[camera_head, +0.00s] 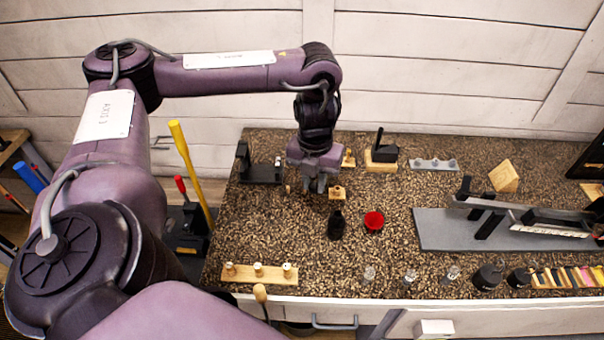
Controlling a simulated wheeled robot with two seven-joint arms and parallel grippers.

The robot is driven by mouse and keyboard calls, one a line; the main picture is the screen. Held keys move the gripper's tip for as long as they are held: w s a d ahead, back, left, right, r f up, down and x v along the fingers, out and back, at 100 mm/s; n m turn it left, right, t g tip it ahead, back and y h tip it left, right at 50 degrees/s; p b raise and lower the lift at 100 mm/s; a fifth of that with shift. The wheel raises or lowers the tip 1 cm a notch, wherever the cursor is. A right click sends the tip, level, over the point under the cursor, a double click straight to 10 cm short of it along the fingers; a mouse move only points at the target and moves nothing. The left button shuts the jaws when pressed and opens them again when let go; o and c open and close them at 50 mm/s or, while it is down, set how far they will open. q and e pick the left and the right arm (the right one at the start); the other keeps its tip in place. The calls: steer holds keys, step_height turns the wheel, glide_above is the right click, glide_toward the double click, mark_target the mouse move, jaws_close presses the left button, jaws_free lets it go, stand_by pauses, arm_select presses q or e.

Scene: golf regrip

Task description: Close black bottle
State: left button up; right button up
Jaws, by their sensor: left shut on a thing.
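The black bottle (336,226) stands upright on the speckled brown worktop, near its middle. A round red thing (374,221) with a dark rim lies just right of the bottle; I cannot tell if it is a cap or a dish. My left gripper (317,187) points down from above, behind and slightly left of the bottle, apart from it. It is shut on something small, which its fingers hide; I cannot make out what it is. The bottle's top is too small and dark to show whether a cap is on. My right gripper is not in view.
A small wooden block (337,193) sits close right of the gripper. A wooden rack with pegs (258,273) lies front left. Small clear glasses (369,275) stand along the front edge. A grey mat (440,232) with a clamped club is at right. Worktop left of the bottle is clear.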

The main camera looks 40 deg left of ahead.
arm_select(q)
steer(key=d+f+n+b, duration=0.2)
steer(key=d+n+b, duration=0.1)
steer(key=n, duration=0.7)
steer(key=w+d+f+n+b, duration=0.1)
steer(key=d+n+b, duration=0.3)
steer(key=n, duration=0.7)
steer(key=w+d+f+n+b, duration=0.1)
steer(key=d+f+n+b, duration=0.2)
steer(key=d+n, duration=0.4)
steer(key=shift+d+f+n+b, duration=0.25)
steer(key=shift+n+b, duration=0.3)
steer(key=shift+n, duration=1.15)
steer(key=shift+w, duration=0.1)
